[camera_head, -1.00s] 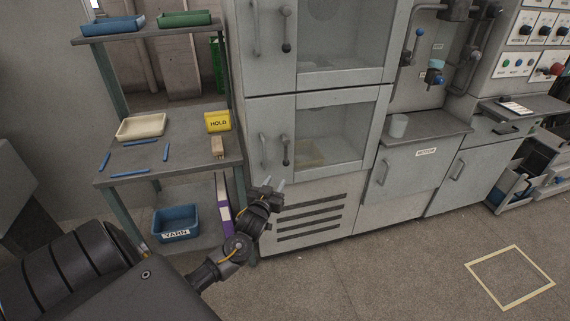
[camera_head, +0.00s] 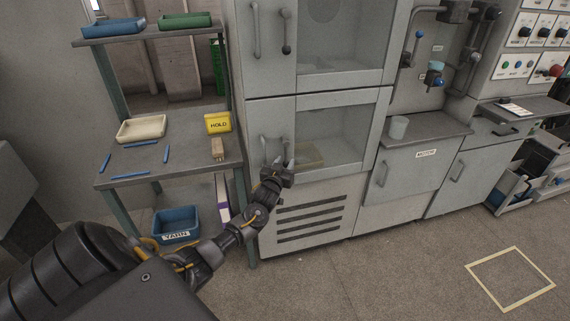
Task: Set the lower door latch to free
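The lower cabinet door (camera_head: 340,102) is closed, with a glass window on its right part. On its left part are a plain bar handle (camera_head: 263,149) and, to the right of it, the lower door latch (camera_head: 285,146), an upright grey lever. The lower end of the latch is hidden behind my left gripper. My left gripper (camera_head: 281,167) is at that lower end, reaching up from below. I cannot tell whether its fingers touch the latch or are open or shut. My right gripper is not in view.
The upper door has a similar handle (camera_head: 255,30) and latch (camera_head: 287,30) with a dark knob. A shelf (camera_head: 190,172) left of the cabinet holds a cream tray (camera_head: 141,128), a yellow HOLD sign (camera_head: 218,123) and a blue YARN bin (camera_head: 176,222). The floor in front is clear.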

